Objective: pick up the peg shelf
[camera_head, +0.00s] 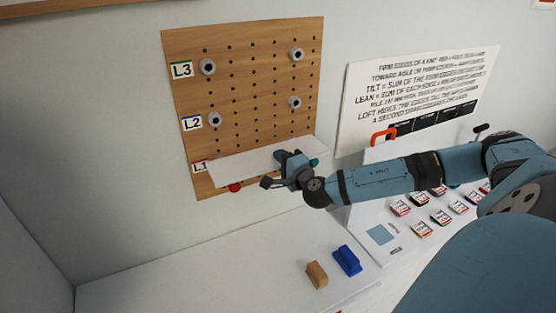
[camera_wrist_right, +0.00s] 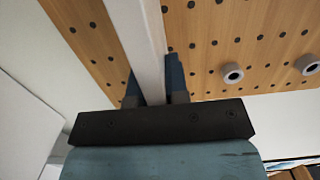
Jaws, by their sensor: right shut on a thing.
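The peg shelf (camera_head: 238,165) is a flat white board at the lowest row, L1, of the wooden pegboard (camera_head: 254,90). My right gripper (camera_head: 284,160) is shut on the shelf's front edge, right of its middle. In the right wrist view the white shelf (camera_wrist_right: 150,45) runs up between the two blue fingers of the right gripper (camera_wrist_right: 154,85). A red round part (camera_head: 235,187) shows under the shelf's left half. Whether the shelf touches the board behind it cannot be told. My left gripper is not in view.
Grey pegs (camera_head: 208,67) stick out at rows L3 and L2 above. Below, a brown block (camera_head: 317,274) and a blue block (camera_head: 347,260) sit on the white surface (camera_head: 220,285). Several small labelled pieces (camera_head: 440,216) and a red handle (camera_head: 383,134) lie at right, near my arm.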

